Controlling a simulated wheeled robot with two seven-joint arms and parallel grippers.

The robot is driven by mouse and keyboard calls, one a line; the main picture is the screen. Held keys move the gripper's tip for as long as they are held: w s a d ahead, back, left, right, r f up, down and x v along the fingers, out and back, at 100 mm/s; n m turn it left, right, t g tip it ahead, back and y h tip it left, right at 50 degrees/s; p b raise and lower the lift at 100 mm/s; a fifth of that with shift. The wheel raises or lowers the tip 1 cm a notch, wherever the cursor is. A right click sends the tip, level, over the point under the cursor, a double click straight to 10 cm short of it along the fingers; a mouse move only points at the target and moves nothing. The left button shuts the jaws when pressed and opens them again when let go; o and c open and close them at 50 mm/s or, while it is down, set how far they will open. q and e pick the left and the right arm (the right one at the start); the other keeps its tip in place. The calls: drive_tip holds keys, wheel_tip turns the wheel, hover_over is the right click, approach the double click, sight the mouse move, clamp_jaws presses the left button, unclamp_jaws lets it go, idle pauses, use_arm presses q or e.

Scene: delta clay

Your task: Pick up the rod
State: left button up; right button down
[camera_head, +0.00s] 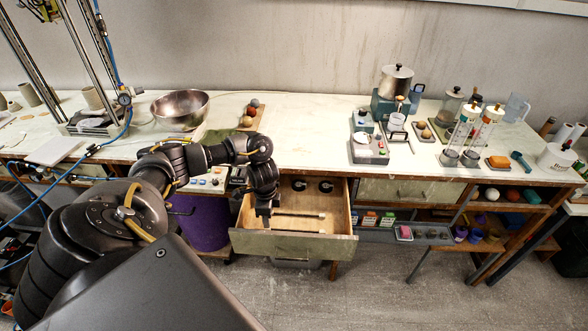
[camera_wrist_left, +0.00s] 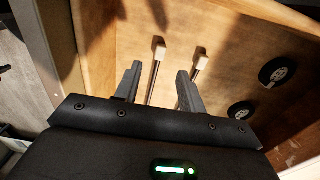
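Two thin rods with pale block ends lie in the open wooden drawer. One rod (camera_head: 300,214) lies farther back and the other (camera_head: 296,230) nearer the drawer front. In the left wrist view one rod (camera_wrist_left: 155,78) runs between my fingers, and the other (camera_wrist_left: 195,75) passes by the right-hand finger, partly hidden by it. My left gripper (camera_head: 265,220) points down into the left part of the drawer, over the rods' left ends. In the left wrist view its fingers (camera_wrist_left: 158,78) are apart with a gap around the first rod. My right gripper is not in view.
The open drawer (camera_head: 257,242) has raised walls around the gripper. Two black round items (camera_head: 299,185) sit at its back. The worktop above holds a metal bowl (camera_head: 180,108), a board with balls (camera_head: 247,119) and lab apparatus (camera_head: 368,148). The worktop's middle is clear.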

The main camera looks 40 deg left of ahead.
use_arm(q)
drive_tip(key=shift+s+f+p, duration=0.1)
drive_tip(key=shift+f+p, duration=0.35)
drive_tip(key=shift+f, duration=2.25)
clamp_jaws()
